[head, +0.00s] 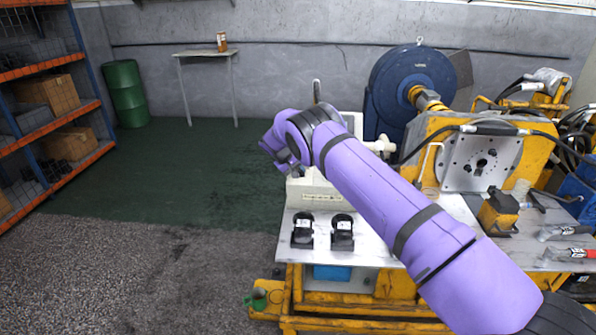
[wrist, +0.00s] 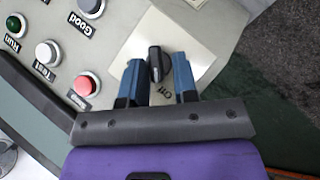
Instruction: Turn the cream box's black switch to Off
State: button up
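The cream box (head: 312,192) stands on the metal worktop, mostly hidden behind my purple arm in the head view. In the wrist view its panel (wrist: 115,28) fills the upper left. The black switch (wrist: 155,63) sits on a pale plate (wrist: 147,38), with an "Off" label (wrist: 166,92) beside it on the gripper side. My gripper (wrist: 159,62) has its two blue fingers apart, one on each side of the switch knob. A gap shows between the knob and each finger; I cannot tell contact for certain. In the head view the fingers are hidden or too small to make out.
The box also carries a green button (wrist: 14,25), a white button (wrist: 47,53) and a red button (wrist: 86,85). Two black devices (head: 342,233) lie on the worktop (head: 380,255) in front. A blue motor (head: 408,80) and yellow machine parts (head: 425,135) crowd the right. Floor at left is clear.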

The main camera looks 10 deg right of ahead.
jog(key=shift+o, duration=0.7)
jog(key=shift+d+f, duration=0.25)
jog(key=shift+d, duration=0.1)
jog(key=shift+a+r, duration=0.25)
jog(key=shift+r, duration=0.15)
jog(key=v, duration=1)
jog(key=shift+r, duration=0.1)
